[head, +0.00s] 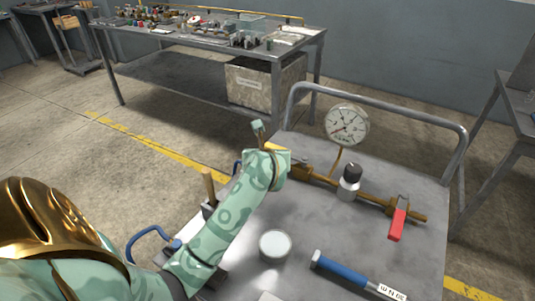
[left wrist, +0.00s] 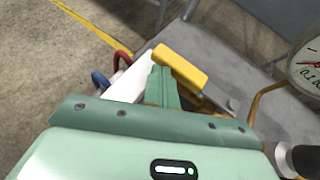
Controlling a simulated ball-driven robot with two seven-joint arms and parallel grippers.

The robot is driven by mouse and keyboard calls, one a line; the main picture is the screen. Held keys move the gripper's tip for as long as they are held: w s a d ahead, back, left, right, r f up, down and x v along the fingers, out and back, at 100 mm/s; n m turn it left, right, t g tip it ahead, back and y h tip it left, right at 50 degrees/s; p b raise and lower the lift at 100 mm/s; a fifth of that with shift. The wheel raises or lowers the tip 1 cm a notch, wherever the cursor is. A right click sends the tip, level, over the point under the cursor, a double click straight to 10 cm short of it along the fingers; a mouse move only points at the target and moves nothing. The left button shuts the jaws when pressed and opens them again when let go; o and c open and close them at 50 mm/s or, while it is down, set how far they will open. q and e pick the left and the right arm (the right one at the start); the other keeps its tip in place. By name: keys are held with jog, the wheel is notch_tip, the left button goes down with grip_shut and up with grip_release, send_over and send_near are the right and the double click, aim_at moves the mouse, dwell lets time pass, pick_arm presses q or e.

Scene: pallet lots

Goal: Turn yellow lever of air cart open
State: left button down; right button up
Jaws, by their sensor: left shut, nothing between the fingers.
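The yellow lever (left wrist: 180,67) shows clearly in the left wrist view, lying at a slant over the air cart's edge. In the head view only a small part of the lever (head: 279,148) shows past my wrist. My left gripper (left wrist: 161,80) is shut and empty, its fingertips close beside the lever's near left end. I cannot tell whether they touch it. My right gripper is not in view.
On the cart are a pressure gauge (head: 347,124), a black knob (head: 352,171), a red lever (head: 397,221), a round tin (head: 275,245) and a blue-handled tool (head: 342,270). A cart rail (head: 385,103) rises behind. A cluttered workbench (head: 210,45) stands at the back.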

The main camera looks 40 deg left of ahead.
pick_arm(q)
jog(key=shift+a+r, duration=0.1)
jog(key=shift+r, duration=0.05)
jog(key=shift+r, duration=0.15)
jog(key=p+v, duration=0.5)
jog(key=v, duration=1.1)
jog(key=shift+p, duration=0.4)
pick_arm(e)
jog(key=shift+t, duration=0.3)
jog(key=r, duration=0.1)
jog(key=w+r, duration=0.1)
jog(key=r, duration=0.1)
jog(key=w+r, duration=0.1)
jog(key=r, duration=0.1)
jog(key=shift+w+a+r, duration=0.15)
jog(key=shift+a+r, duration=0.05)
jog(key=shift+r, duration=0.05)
pick_arm(q)
jog(key=shift+s+f, duration=0.2)
jog(key=shift+f, duration=0.05)
